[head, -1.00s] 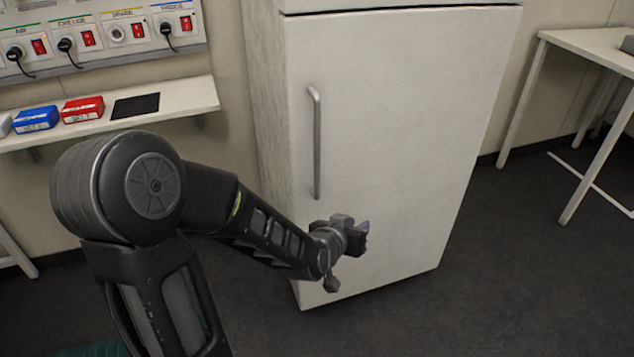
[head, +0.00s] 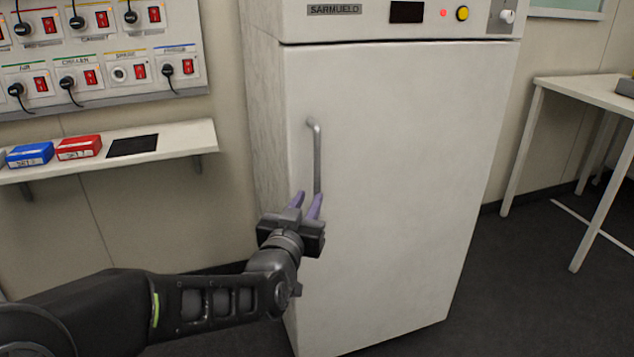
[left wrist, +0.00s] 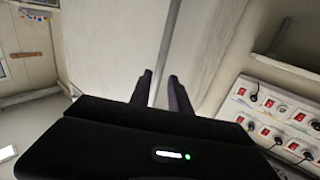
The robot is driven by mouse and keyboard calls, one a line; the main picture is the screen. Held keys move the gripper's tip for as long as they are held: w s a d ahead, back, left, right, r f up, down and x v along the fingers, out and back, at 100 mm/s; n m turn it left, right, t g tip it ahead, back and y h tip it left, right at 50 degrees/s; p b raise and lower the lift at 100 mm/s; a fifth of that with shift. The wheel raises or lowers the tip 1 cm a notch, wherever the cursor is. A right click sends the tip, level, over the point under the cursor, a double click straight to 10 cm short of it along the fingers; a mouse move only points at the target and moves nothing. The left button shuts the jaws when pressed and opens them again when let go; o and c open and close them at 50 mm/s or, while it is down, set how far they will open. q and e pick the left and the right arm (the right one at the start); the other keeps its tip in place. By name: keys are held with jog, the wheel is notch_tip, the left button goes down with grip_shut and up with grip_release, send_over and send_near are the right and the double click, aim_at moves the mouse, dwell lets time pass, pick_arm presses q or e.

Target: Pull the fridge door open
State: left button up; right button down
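The white fridge (head: 400,180) stands in the middle of the head view with its door shut. Its vertical grey bar handle (head: 317,150) is near the door's left edge; its lower end is hidden behind my gripper. My left gripper (head: 307,196) is at the handle's lower part, its purple fingers apart and pointing up toward the door. In the left wrist view the handle bar (left wrist: 168,45) runs down between the two open fingers (left wrist: 160,78). I cannot tell whether either finger touches it. My right gripper is not in view.
A wall shelf (head: 185,142) with a blue box (head: 29,155) and a red box (head: 78,148) is at left, below a panel of sockets and switches (head: 105,75). A white table (head: 590,92) stands at right. Dark floor is clear between fridge and table.

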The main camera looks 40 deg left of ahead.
aim_at(316, 187)
pick_arm(q)
jog(key=p, duration=0.1)
jog(key=w+p, duration=0.1)
jog(key=p, duration=0.1)
jog(key=shift+w+a+r+p, duration=0.3)
jog(key=shift+w+r+p, duration=0.05)
jog(key=shift+w, duration=0.05)
jog(key=x, duration=0.4)
jog(key=shift+f+b, duration=0.35)
jog(key=shift+f, duration=0.05)
jog(key=shift+w+a, duration=0.25)
jog(key=shift+w, duration=0.4)
jog(key=shift+c, duration=0.3)
grip_shut()
